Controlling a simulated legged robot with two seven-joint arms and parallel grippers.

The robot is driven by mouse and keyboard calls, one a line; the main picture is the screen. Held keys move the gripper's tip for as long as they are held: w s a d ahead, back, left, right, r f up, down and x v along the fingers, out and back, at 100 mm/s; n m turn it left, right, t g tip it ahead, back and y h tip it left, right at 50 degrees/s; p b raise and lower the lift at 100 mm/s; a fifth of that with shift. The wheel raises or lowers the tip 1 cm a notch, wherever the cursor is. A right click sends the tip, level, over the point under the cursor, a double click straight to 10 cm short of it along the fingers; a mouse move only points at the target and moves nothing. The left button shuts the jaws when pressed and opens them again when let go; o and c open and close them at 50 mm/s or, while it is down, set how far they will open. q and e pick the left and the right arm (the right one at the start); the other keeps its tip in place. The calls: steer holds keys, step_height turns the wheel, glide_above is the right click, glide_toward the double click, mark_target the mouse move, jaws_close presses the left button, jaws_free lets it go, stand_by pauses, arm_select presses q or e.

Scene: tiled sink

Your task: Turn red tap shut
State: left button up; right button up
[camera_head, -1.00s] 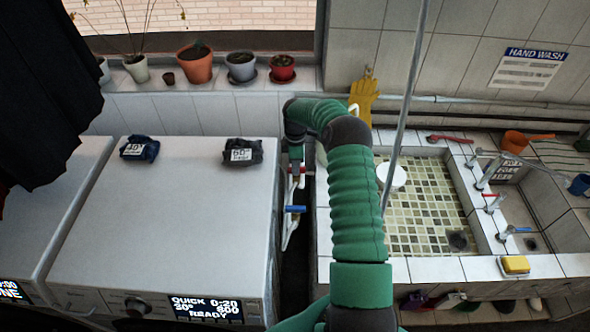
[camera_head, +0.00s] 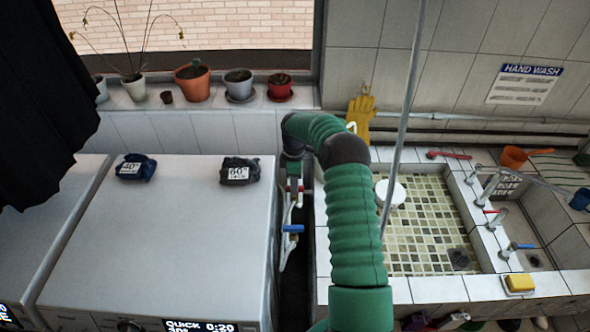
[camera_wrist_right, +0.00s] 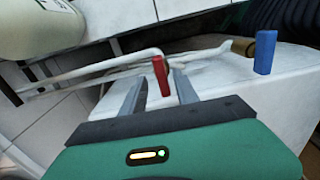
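A red tap handle (camera_wrist_right: 160,76) stands upright between the two fingers of my right gripper (camera_wrist_right: 156,85) in the wrist view. The fingers are apart, one on each side of the handle; I cannot tell whether either touches it. In the head view the red tap handle (camera_head: 296,188) shows as a small red bit just below my right gripper (camera_head: 293,177), in the gap between the washing machine and the sink. A blue tap handle (camera_head: 292,228) is on the same pipework, nearer to me; it also shows in the wrist view (camera_wrist_right: 265,52). My left gripper is out of view.
A white washing machine (camera_head: 160,250) borders the gap on the left. The tiled sink (camera_head: 410,290) lies on the right, with another red-handled tap (camera_head: 496,217) and blue-handled tap (camera_head: 519,247). A grey pole (camera_head: 402,130) rises near my arm.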

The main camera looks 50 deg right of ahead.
step_height(320, 180, up, 15)
steer(key=b, duration=0.2)
steer(key=shift+d+b, duration=0.2)
steer(key=shift+b, duration=0.2)
steer(key=shift+s, duration=0.15)
